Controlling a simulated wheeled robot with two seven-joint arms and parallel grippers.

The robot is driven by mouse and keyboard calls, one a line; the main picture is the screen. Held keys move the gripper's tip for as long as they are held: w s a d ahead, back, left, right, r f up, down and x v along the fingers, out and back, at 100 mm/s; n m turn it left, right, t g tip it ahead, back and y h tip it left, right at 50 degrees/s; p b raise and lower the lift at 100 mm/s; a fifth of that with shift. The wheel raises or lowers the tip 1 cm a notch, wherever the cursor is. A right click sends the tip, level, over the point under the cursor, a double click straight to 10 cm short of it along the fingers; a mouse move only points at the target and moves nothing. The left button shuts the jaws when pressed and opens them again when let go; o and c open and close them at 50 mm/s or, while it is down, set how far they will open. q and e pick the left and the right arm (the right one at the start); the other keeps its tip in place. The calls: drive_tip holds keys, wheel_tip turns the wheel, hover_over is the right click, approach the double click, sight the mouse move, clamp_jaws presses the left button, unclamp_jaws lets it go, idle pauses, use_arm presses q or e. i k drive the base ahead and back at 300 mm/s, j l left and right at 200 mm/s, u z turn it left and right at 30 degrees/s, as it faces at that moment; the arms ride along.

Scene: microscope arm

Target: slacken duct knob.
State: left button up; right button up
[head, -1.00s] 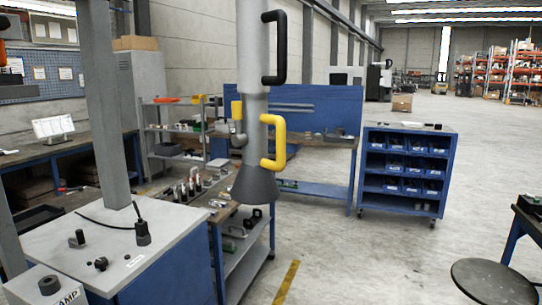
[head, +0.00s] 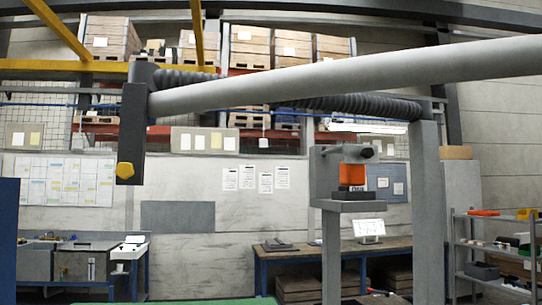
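A long grey duct tube (head: 350,78) slopes across the upper part of the head view, from the right edge down to a dark joint at the left. A dark upright bracket (head: 133,115) hangs at that joint. A yellow many-sided knob (head: 125,171) sits at the bracket's lower end. A black ribbed hose (head: 350,103) runs behind the tube. Neither of my grippers is in view. The duct's hood and its handles are out of the picture now.
A grey post (head: 428,200) stands at the right. Left of it, an orange and black device (head: 353,178) sits on a grey stand (head: 345,206). A workbench (head: 330,252) stands behind, with a shelf unit (head: 490,250) at the far right. A sink unit (head: 75,260) is at the left.

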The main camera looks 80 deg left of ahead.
sight(124, 171)
drive_tip(key=u, duration=3.3)
